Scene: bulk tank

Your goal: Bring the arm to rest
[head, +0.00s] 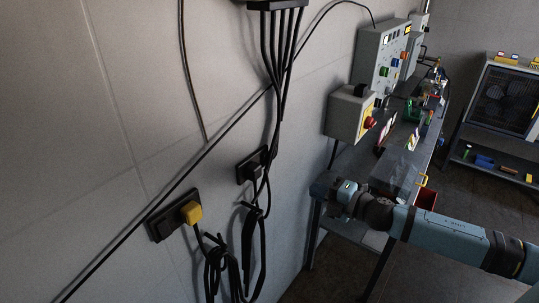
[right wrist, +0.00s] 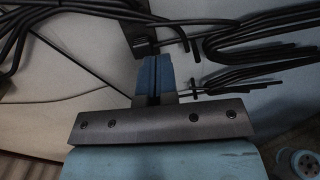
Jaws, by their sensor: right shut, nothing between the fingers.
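My right arm (head: 450,230) reaches in from the right edge of the head view, roughly level, towards the wall. Its right gripper (head: 338,203) is at the arm's left end, in front of the near end of the workbench. In the right wrist view the blue fingers of the right gripper (right wrist: 154,62) are closed together with nothing between them. Black cables lie beyond them in that view, and no contact with the fingers can be made out. My left gripper is in neither view.
Black cables (head: 278,75) hang on the pale wall beside two black sockets, the lower with a yellow plug (head: 191,212). A workbench (head: 408,160) with grey control boxes (head: 380,55) stands along the wall. A grey shelf unit (head: 500,98) is at the right. Dark floor lies between.

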